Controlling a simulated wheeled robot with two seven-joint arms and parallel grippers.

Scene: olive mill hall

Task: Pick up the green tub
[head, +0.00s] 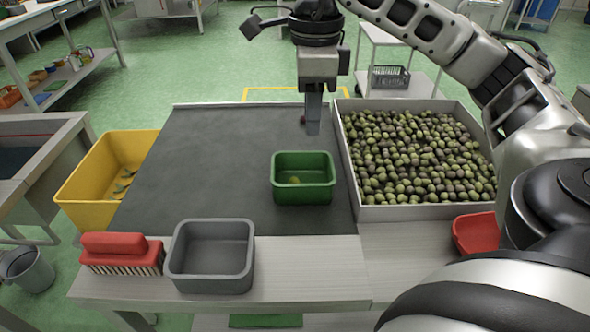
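The green tub (303,195) stands upright on the dark mat (200,160), near its right edge. A small yellow-green thing (294,181) lies inside it. My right gripper (314,128) points down beyond the tub's far rim and appears apart from it. Its fingers overlap in the head view, so I cannot tell whether they are open or shut. I see nothing clearly held in it. My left gripper is out of view.
A tray of olives (415,210) stands to the tub's right. A grey tub (212,284) and a red brush (115,243) are at the front left. A yellow crate (88,215) is left; a red scoop (476,234) is right. The mat left of the tub is clear.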

